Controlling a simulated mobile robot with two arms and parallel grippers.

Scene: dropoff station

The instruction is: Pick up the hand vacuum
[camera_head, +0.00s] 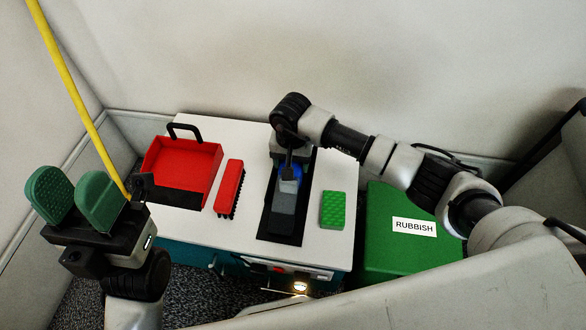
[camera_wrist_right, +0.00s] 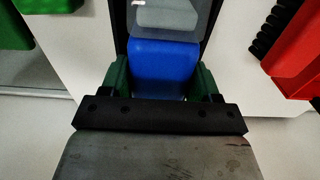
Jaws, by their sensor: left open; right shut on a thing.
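The hand vacuum (camera_head: 282,207) lies on a black dock (camera_head: 264,222) on the white cabinet top, its grey body toward the front and its blue part partly hidden under my right gripper (camera_head: 288,170). In the right wrist view the green fingers of my right gripper (camera_wrist_right: 158,80) are on both sides of the blue part of the hand vacuum (camera_wrist_right: 165,68), shut on it. I cannot tell whether it is lifted off the dock. My left gripper (camera_head: 75,197) is open and empty at the left, with its green finger pads apart.
A red dustpan (camera_head: 180,165), a red brush (camera_head: 230,187) and a green sponge (camera_head: 333,210) lie on the white cabinet top (camera_head: 235,130). A green rubbish bin (camera_head: 385,250) stands to the right. A yellow pole (camera_head: 72,85) leans at the left. Walls enclose the back.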

